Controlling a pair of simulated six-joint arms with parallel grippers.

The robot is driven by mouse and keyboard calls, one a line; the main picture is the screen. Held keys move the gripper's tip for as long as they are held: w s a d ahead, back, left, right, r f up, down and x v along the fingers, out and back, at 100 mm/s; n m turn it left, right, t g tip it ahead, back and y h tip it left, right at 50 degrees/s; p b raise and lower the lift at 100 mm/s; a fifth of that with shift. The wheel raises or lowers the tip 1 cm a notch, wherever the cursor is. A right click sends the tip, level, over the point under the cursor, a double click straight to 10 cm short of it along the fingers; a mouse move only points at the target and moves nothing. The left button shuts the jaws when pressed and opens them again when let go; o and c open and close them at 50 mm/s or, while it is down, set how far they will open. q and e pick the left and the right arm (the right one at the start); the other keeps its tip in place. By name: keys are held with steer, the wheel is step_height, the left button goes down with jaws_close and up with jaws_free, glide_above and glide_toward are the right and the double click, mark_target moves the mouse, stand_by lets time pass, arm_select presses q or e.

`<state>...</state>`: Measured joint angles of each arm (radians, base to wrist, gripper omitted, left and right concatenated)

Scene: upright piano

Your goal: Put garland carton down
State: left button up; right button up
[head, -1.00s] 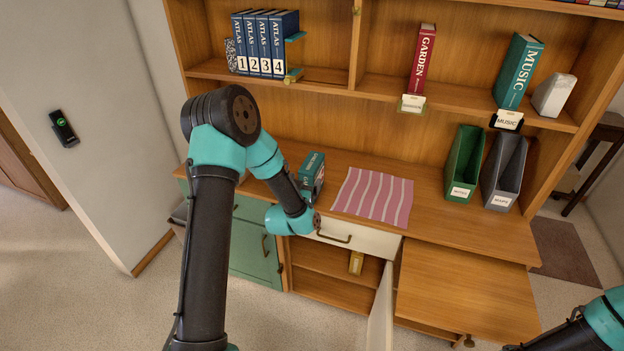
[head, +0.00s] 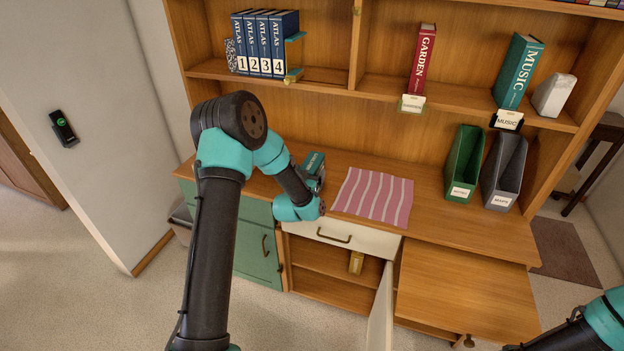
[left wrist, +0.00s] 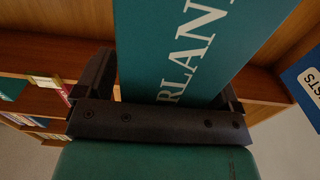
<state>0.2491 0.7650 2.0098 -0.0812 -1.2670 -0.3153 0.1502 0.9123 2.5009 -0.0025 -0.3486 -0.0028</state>
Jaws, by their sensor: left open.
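The garland carton (head: 314,163) is a teal box with white lettering. In the head view it stands on the wooden desk top, left of the pink striped cloth, partly hidden by my left wrist. In the left wrist view the carton (left wrist: 190,45) fills the middle, its letters "RLAN" showing. My left gripper (left wrist: 165,88) is open, with one dark finger on each side of the carton. A narrow gap shows at the left finger; contact at the right finger is unclear. My left fingers are mostly hidden in the head view. My right gripper is out of view.
The pink striped cloth (head: 374,197) lies right of the carton. Green (head: 464,164) and grey (head: 503,170) file holders stand further right. Shelves with books rise behind. Below are a white drawer front (head: 345,236) and an open cupboard door (head: 381,310).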

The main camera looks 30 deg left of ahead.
mark_target(309, 167)
arm_select(q)
steer(key=shift+c, duration=0.3)
steer(key=c, duration=1.2)
steer(key=shift+r, duration=0.1)
steer(key=shift+r, duration=1.45)
steer(key=shift+s+d+r, duration=0.15)
steer(key=shift+r, duration=0.15)
steer(key=s+d, duration=0.2)
steer(key=s, duration=0.2)
steer(key=s+d+r, duration=0.1)
steer(key=s+d, duration=0.2)
steer(key=s, duration=0.2)
steer(key=s+d, duration=0.3)
steer(key=s, duration=0.1)
steer(key=shift+s+r, duration=0.15)
steer(key=shift+s, duration=0.05)
